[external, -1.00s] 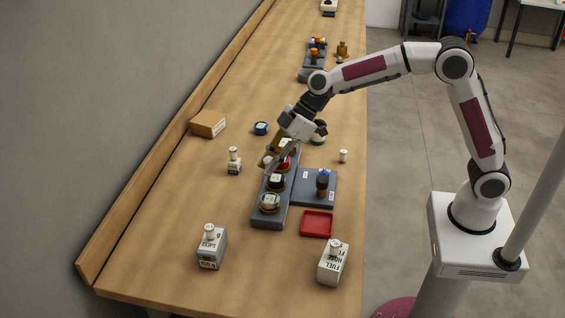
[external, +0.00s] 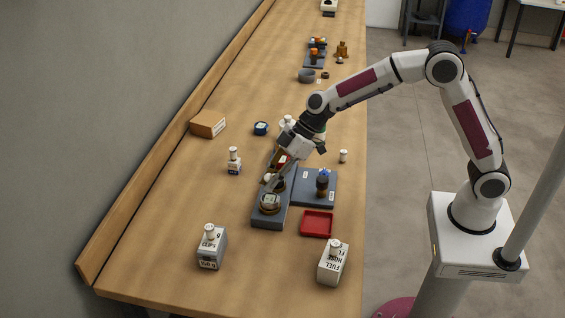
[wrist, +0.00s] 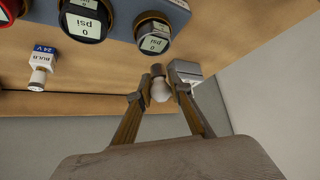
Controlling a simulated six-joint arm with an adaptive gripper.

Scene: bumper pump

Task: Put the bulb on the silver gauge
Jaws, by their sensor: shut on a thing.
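My gripper (external: 269,182) is shut on a white round bulb (wrist: 161,91). The bulb sits between the two fingertips, with its metal cap showing beyond them in the wrist view. My gripper is above the near half of the gauge rack (external: 264,222).
A red tray (external: 317,224) and a grey plate (external: 311,199) lie right of the rack. A bulb box (external: 234,162) stands left. Bare table lies between the cans.

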